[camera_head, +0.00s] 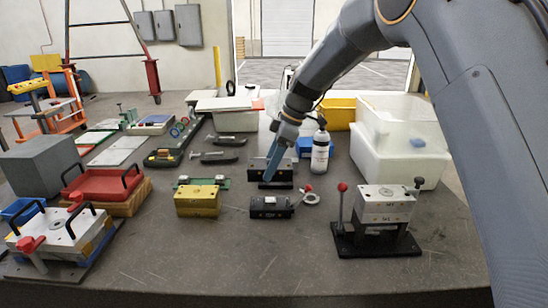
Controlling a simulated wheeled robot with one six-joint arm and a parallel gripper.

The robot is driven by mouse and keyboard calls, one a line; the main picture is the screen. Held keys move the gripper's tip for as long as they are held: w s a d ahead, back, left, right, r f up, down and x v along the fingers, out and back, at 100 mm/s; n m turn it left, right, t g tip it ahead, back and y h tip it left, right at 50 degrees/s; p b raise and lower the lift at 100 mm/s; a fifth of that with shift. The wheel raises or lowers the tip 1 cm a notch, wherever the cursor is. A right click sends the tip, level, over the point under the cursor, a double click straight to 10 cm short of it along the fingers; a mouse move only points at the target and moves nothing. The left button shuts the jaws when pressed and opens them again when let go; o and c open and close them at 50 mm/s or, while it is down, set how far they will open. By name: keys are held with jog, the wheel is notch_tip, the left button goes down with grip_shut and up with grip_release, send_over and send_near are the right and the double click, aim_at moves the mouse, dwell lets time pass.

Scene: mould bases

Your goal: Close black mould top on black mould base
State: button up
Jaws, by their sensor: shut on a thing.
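The black mould base (271,207) sits on the grey table near its middle, with a small light part on its top. My gripper (271,172) comes down from the upper right, its blue fingers at the black mould top (285,171). It is shut on the mould top, behind the base as seen from here. A dark strip shows under the mould top; I cannot tell whether the top is lifted clear of the table. The fingers hide part of the mould top.
A yellow mould (197,201) stands left of the base. A grey mould with a red-knobbed lever (384,205) stands to the right. The front table is clear.

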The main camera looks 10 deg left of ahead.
jog(key=b, duration=0.1)
send_over(266, 200)
jog(key=d, duration=0.1)
jog(key=shift+w+f, duration=0.2)
jog(key=shift+f, duration=1.3)
jog(key=shift+w+f, duration=0.15)
jog(key=shift+f, duration=1.35)
jog(key=shift+d+b, duration=0.1)
jog(key=shift+b, duration=0.35)
jog(key=shift+f+b, duration=1.25)
jog(key=shift+f, duration=0.3)
jog(key=o, duration=1.8)
jog(key=shift+f, duration=0.1)
